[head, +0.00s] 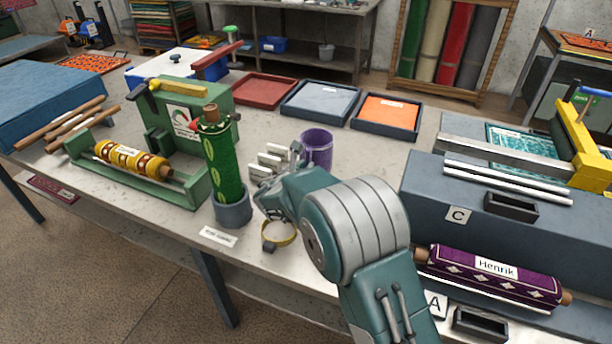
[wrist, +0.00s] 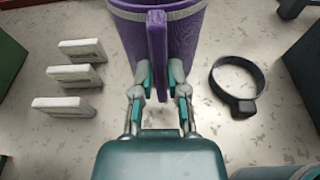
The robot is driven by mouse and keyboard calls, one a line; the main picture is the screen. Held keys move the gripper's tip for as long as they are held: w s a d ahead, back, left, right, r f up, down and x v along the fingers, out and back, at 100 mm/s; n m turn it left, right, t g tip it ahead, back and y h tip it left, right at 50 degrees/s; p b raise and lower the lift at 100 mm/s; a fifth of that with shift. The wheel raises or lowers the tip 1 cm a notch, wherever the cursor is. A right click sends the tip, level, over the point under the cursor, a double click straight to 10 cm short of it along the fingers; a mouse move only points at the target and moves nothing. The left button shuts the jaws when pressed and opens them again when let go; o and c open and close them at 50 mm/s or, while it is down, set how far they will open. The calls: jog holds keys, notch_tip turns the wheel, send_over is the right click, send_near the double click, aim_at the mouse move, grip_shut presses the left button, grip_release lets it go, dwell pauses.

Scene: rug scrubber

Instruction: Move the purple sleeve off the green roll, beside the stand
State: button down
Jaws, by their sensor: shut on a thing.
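The purple sleeve (head: 317,147) is off the green roll (head: 222,160), to its right in the head view. The green roll stands upright in a round blue-grey stand (head: 233,211). My gripper (wrist: 160,82) is shut on the sleeve's upright tab, one finger on each side. In the wrist view the sleeve (wrist: 186,35) fills the top middle, with a pale band around its rim. In the head view my wrist hides the sleeve's lower part, so I cannot tell whether it touches the table.
Several white blocks (wrist: 80,76) stand near the sleeve. A green machine (head: 185,110) with a yellow patterned roll (head: 130,158) is at left. Trays (head: 322,101) lie behind. A grey-blue bench unit (head: 440,200) is at right.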

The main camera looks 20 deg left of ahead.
jog(key=shift+w+a+f, duration=0.1)
jog(key=shift+w+f, duration=0.1)
jog(key=shift+f, duration=0.55)
jog(key=shift+w+d+f, duration=0.1)
jog(key=shift+w+f, duration=0.1)
jog(key=shift+f, duration=0.5)
jog(key=shift+w+a+f, duration=0.1)
jog(key=shift+w+f, duration=0.1)
jog(key=shift+f, duration=0.55)
jog(key=shift+f, duration=0.15)
jog(key=c, duration=0.7)
grip_release()
jog(key=shift+o, duration=0.2)
jog(key=v, duration=1.2)
jog(key=shift+r, duration=0.2)
